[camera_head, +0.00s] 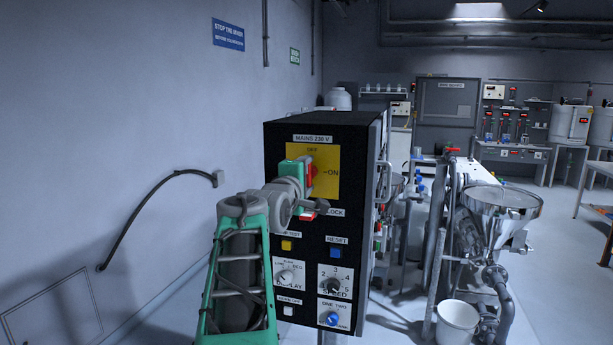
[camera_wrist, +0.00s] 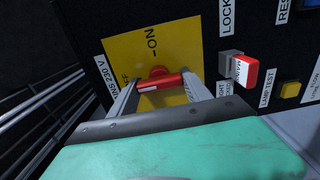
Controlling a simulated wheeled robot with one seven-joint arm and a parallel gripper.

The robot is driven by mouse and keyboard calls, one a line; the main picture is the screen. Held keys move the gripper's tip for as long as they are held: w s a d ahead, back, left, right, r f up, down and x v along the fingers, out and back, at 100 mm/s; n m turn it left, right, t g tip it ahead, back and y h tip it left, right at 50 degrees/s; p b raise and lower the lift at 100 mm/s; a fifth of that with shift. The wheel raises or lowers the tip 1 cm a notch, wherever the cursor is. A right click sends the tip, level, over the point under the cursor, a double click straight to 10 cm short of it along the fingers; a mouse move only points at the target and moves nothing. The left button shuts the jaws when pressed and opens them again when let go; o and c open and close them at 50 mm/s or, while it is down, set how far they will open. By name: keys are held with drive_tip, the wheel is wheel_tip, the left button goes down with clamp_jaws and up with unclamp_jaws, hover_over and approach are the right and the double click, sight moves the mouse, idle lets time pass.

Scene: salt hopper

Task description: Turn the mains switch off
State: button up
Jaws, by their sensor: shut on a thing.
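The mains switch has a red handle (camera_wrist: 160,84) on a yellow plate (camera_head: 327,172) at the top of a black control panel. My gripper (camera_head: 306,176) reaches the plate from the left and covers part of the switch. In the wrist view my gripper (camera_wrist: 160,88) has one finger at each end of the handle and is shut on it. The handle lies crosswise there, its white-marked end at the left, toward the partly hidden OFF label. The ON label (camera_wrist: 151,41) is above it, off the handle's line.
Beside the plate is a lock with a red tag (camera_wrist: 243,72). Below are a yellow lamp test button (camera_head: 286,245), a blue reset button (camera_head: 336,252) and knobs. A metal hopper (camera_head: 500,203) stands right. The wall is at left.

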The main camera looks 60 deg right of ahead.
drive_tip(key=shift+r, duration=0.15)
drive_tip(key=o, duration=1.4)
drive_tip(key=shift+c, duration=0.2)
drive_tip(key=s+a+b, duration=0.1)
drive_tip(key=a+b, duration=0.1)
drive_tip(key=a, duration=0.5)
drive_tip(key=shift+s+a, duration=0.15)
drive_tip(key=shift+a, duration=0.15)
